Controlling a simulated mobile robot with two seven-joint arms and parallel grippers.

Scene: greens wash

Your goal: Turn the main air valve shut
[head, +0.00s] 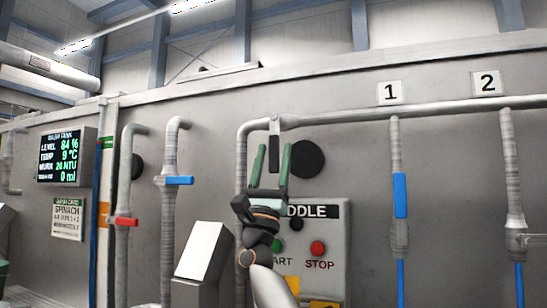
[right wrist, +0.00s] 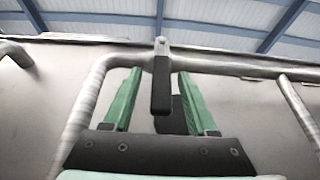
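The valve I take for the main air valve sits on the horizontal grey pipe near its left bend; no label on it shows. Its dark lever (head: 275,154) hangs straight down, across the pipe's line. The lever also shows in the right wrist view (right wrist: 161,86), below a light metal pivot. My right gripper (head: 272,150) is open, its two green fingers pointing up. In the right wrist view, the lever appears between the spread fingers (right wrist: 160,74), with a gap on each side. Whether the fingertips reach as deep as the lever is unclear. My left gripper is not in view.
A paddle panel (head: 335,235) with start and stop buttons stands behind my right arm. A dark round disc (head: 307,159) is on the wall. Blue-handled (head: 180,180) and red-handled (head: 126,221) valves are at left; a blue lever (head: 400,195) hangs under sign 1 (head: 390,93).

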